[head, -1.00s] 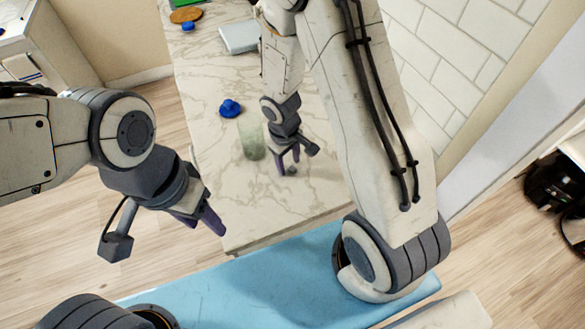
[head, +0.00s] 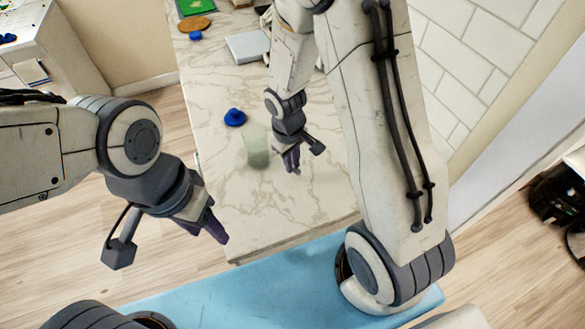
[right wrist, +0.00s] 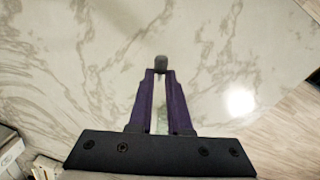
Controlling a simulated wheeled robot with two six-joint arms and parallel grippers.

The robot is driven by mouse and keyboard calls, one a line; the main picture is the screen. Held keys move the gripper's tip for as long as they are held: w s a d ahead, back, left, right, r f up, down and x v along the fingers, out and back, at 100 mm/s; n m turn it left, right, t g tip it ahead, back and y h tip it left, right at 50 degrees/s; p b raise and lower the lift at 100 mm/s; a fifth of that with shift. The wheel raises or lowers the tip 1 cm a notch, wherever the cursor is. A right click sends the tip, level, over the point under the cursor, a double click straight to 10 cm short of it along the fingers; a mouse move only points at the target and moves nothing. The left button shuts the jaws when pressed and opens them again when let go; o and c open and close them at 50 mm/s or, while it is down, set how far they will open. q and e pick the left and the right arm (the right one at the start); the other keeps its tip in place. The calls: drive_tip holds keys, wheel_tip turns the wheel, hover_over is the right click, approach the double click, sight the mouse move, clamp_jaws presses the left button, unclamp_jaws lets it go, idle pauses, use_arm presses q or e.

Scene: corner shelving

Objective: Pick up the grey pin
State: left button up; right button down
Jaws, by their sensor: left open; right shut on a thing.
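The grey pin (right wrist: 161,63) is a small, dark grey, rounded piece in the right wrist view, at the tips of my right gripper's purple fingers. My right gripper (right wrist: 160,74) is shut on it, over the white marbled counter. In the head view, my right gripper (head: 292,164) is near the middle of the counter, and the pin is too small there to make out clearly. Whether the pin still touches the counter I cannot tell. My left gripper (head: 214,232) is open and empty, left of the counter's near end.
A translucent greenish glass (head: 257,152) stands close to the left of my right gripper. A blue object (head: 235,118) sits behind it. A grey flat box (head: 247,46) and a brown round board (head: 194,25) lie farther back. The counter's near end (head: 270,220) is clear.

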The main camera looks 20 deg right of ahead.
drive_tip(key=s+d+r, duration=0.7)
drive_tip(key=d, duration=0.2)
drive_tip(key=shift+s+b, duration=0.15)
drive_tip(key=shift+b, duration=0.25)
drive_tip(key=shift+f, duration=0.1)
